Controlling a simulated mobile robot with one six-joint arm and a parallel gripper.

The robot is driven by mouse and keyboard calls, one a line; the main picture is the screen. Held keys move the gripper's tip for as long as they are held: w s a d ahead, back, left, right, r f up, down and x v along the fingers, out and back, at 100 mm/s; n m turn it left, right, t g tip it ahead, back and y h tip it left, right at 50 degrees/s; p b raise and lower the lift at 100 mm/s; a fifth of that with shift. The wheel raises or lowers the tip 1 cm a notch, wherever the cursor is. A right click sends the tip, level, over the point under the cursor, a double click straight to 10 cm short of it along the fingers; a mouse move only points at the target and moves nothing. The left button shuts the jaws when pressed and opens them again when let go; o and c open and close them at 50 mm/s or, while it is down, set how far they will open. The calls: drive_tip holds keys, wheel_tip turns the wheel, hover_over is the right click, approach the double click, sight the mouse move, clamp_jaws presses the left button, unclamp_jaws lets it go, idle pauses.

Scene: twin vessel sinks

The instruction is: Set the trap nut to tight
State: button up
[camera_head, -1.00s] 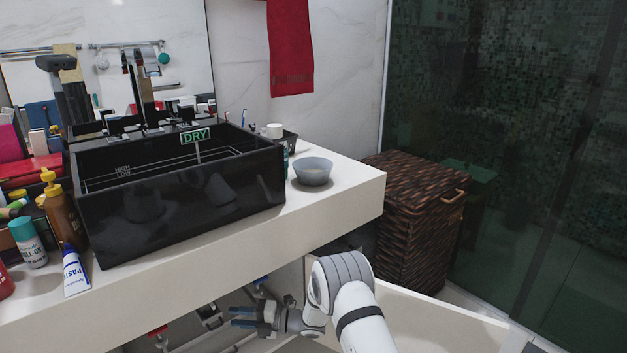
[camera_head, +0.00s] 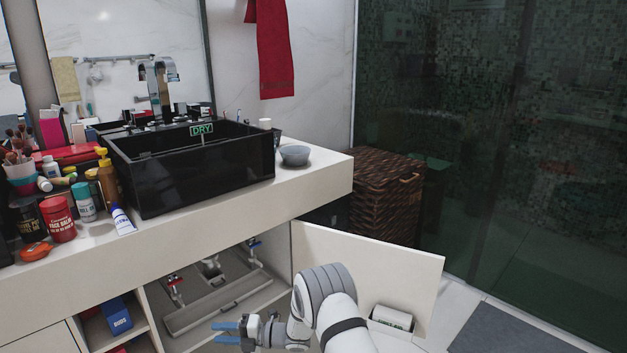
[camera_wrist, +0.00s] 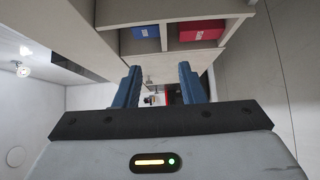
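My gripper (camera_head: 222,333) has blue fingers and is low in front of the open cabinet below the sink. In the wrist view my gripper (camera_wrist: 158,88) shows its two fingers apart with nothing between them. Drain plumbing (camera_head: 211,268) shows inside the cabinet in the head view, beyond and above my gripper. The trap nut is too small there to tell apart, and its setting cannot be read. A red-handled valve (camera_head: 175,284) is left of the drain and a blue-handled valve (camera_head: 254,243) is right of it.
The black sink (camera_head: 205,175) shows a DRY sign (camera_head: 201,129). The open cabinet door (camera_head: 385,265) stands right of my arm. A shelf holds a blue box (camera_head: 117,315); a red box (camera_wrist: 201,30) shows in the wrist view. A wicker hamper (camera_head: 385,195) stands at the right.

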drive_tip(key=w+d+r+m+t+h+p, duration=0.2)
drive_tip(key=w+d+r+m+t+p, duration=0.15)
drive_tip(key=r, duration=0.45)
drive_tip(key=w+d+r+m+t+h+p, duration=0.3)
drive_tip(key=w+d+r, duration=0.1)
drive_tip(key=r, duration=0.4)
drive_tip(key=w+d+r+m+t+h+p, duration=0.2)
drive_tip(key=w+d+r+m+t+p, duration=0.15)
drive_tip(key=r, duration=0.55)
drive_tip(key=s+d+r+m+h+p, duration=0.4)
drive_tip(key=d+r+m+h+p, duration=0.4)
drive_tip(key=d+r, duration=0.7)
drive_tip(key=s+d+r+m+g+h+p, duration=0.25)
drive_tip(key=s+d+r+m+p, duration=0.35)
drive_tip(key=s+d+r+m, duration=0.6)
drive_tip(key=s+r+m+g+p, duration=0.2)
drive_tip(key=s+p, duration=0.1)
drive_tip(key=s, duration=0.9)
drive_tip(key=s+d+r+m+g+p, duration=0.1)
drive_tip(key=s+r+m+g+p, duration=0.1)
drive_tip(key=s, duration=1.1)
drive_tip(key=shift+d+r+m+g+p, duration=0.35)
drive_tip(key=shift+m+g+p, duration=0.3)
drive_tip(key=shift+m+p, duration=0.15)
